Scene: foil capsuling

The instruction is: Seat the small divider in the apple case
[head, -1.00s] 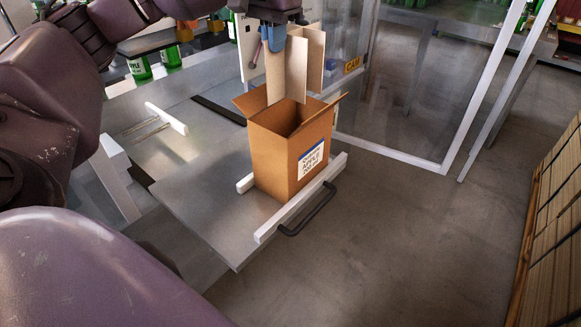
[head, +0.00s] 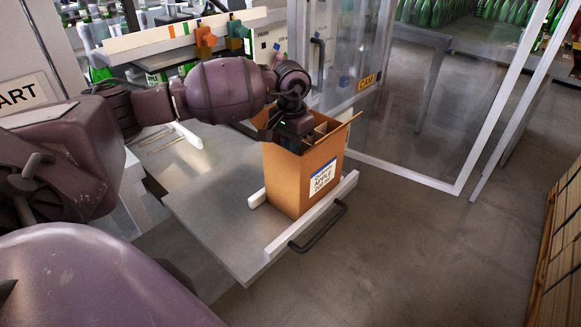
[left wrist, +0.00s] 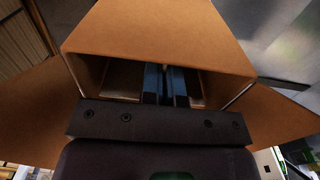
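The apple case (head: 290,180) is an open-topped brown cardboard box with a blue-and-white label, standing upright on a grey metal plate. My left gripper (left wrist: 166,85) points down into its mouth; its two blue fingers show close together inside the case in the left wrist view. The small divider (head: 324,127) is pale cardboard; only a little of its top shows beside the gripper in the head view, inside the case opening. The fingers appear shut on it, though the contact is mostly hidden. How deep the divider sits is hidden. My right gripper is not in view.
A white rail (head: 312,216) and a black handle (head: 318,228) lie along the case's near right side. A glass door with a white frame (head: 408,180) stands behind it. The case's flaps (left wrist: 285,118) spread outward. The metal plate (head: 215,205) left of the case is clear.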

